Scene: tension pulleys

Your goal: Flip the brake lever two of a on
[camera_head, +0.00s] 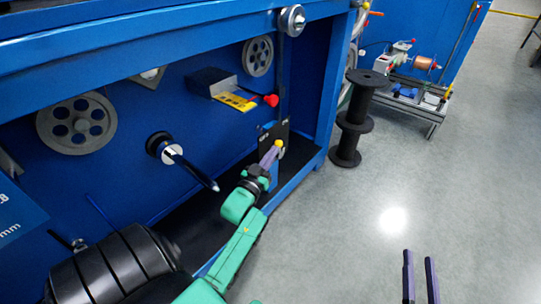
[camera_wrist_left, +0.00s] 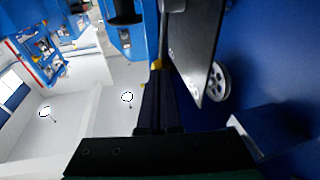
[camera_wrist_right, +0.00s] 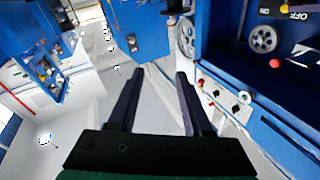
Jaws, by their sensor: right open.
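A lever with a yellow knob (camera_head: 278,143) stands at a dark plate (camera_head: 268,132) low on the blue machine. The yellow knob also shows in the left wrist view (camera_wrist_left: 157,64), right at my fingertips. My left gripper (camera_head: 270,158) is at this knob with its fingers together; whether they pinch the knob or only touch it I cannot tell. A red knob (camera_head: 271,100) sits above, beside a yellow label (camera_head: 235,101); a red knob also shows in the right wrist view (camera_wrist_right: 275,63), near "OFF" lettering. My right gripper (camera_head: 420,277) is open and empty over the floor.
Grey pulley wheels (camera_head: 77,122) and a dark rod (camera_head: 190,166) are on the machine's blue panel at the left. A blue post stands right of the levers. A black spool stand (camera_head: 352,125) is beyond it. The grey floor (camera_head: 440,180) at the right is clear.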

